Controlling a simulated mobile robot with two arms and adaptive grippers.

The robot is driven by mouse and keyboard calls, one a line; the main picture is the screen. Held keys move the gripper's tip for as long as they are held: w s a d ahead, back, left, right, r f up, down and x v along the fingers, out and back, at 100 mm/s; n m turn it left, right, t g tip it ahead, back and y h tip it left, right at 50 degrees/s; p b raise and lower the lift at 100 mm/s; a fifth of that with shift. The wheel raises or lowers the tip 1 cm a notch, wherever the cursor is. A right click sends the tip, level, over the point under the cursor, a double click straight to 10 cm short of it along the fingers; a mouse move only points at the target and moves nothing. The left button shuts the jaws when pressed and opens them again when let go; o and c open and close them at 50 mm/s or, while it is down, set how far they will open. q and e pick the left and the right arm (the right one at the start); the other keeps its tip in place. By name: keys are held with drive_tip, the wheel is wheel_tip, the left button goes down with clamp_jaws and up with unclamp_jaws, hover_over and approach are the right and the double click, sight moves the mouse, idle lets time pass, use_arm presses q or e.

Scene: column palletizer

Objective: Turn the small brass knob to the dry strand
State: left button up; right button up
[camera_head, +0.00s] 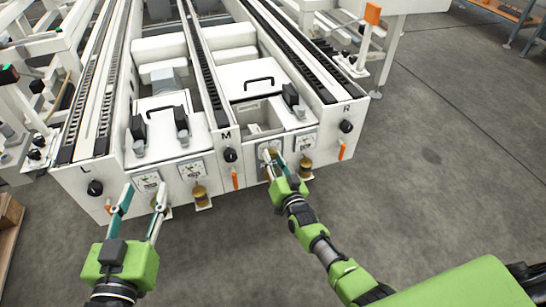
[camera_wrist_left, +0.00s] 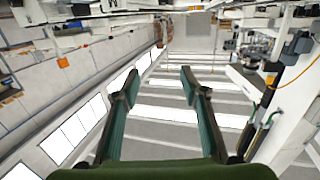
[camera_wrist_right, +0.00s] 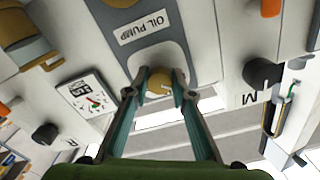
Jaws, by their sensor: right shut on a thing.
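A small brass knob (camera_wrist_right: 159,82) sits between the fingertips of my right gripper (camera_wrist_right: 158,90) in the right wrist view. That gripper is shut on it, with a fingertip on each side. The knob is by the end of a grey plate labelled OIL PUMP (camera_wrist_right: 145,27). In the head view my right gripper (camera_head: 273,160) reaches the front panel between the M and R marks, and its fingers mostly hide the knob. Which way the knob points is hard to tell. My left gripper (camera_head: 143,197) is open and empty before the panel's left part.
Black knobs stand by the L (camera_head: 95,188), M (camera_head: 230,155) and R (camera_head: 346,126) marks. Orange levers (camera_head: 235,180) and brass-coloured cups (camera_head: 200,196) hang low on the front. A gauge (camera_wrist_right: 85,98) is near the gripped knob.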

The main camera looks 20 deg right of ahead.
use_arm(q)
drive_tip(key=shift+s+a+f+g, duration=0.15)
drive_tip(key=shift+f+g, duration=0.2)
drive_tip(key=shift+f, duration=0.35)
drive_tip(key=shift+s+a+f+g, duration=0.15)
drive_tip(key=shift+f+g, duration=0.2)
drive_tip(key=shift+f, duration=0.35)
use_arm(e)
drive_tip(key=shift+f+n, duration=0.2)
drive_tip(key=shift+n, duration=1.1)
drive_tip(key=o, duration=1.1)
drive_tip(key=shift+o, duration=0.2)
drive_tip(key=shift+r, duration=0.1)
drive_tip(key=s, duration=1.2)
drive_tip(key=shift+d, duration=0.25)
